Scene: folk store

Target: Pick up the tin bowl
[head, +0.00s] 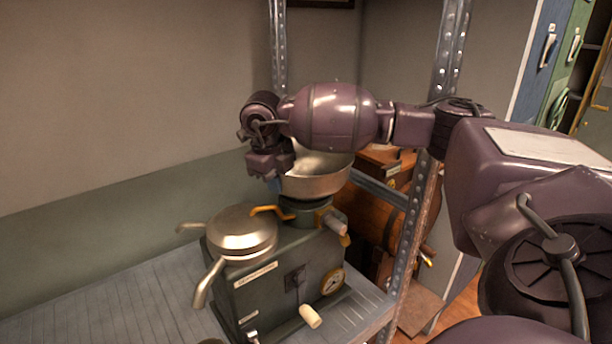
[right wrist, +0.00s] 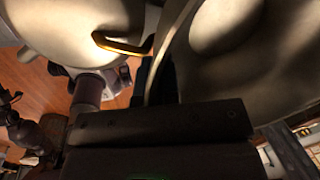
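The tin bowl (head: 322,181) is a wide, pale metal bowl just above the top right of a dark green machine (head: 288,285). Whether its base still touches the machine is unclear. My right gripper (head: 273,184) points down at the bowl's left rim. In the right wrist view the bowl (right wrist: 235,75) fills the right side. Its rim runs down between the close-set dark fingers (right wrist: 160,82), which appear shut on it. The fingertips are partly hidden in the head view. My left gripper is not in view.
A round metal lidded pan (head: 242,232) with handles sits on the machine, left of the bowl. A yellow handle (head: 270,210) lies between them. Metal shelf posts (head: 445,60) stand behind and to the right. The grey shelf (head: 110,305) is clear at left.

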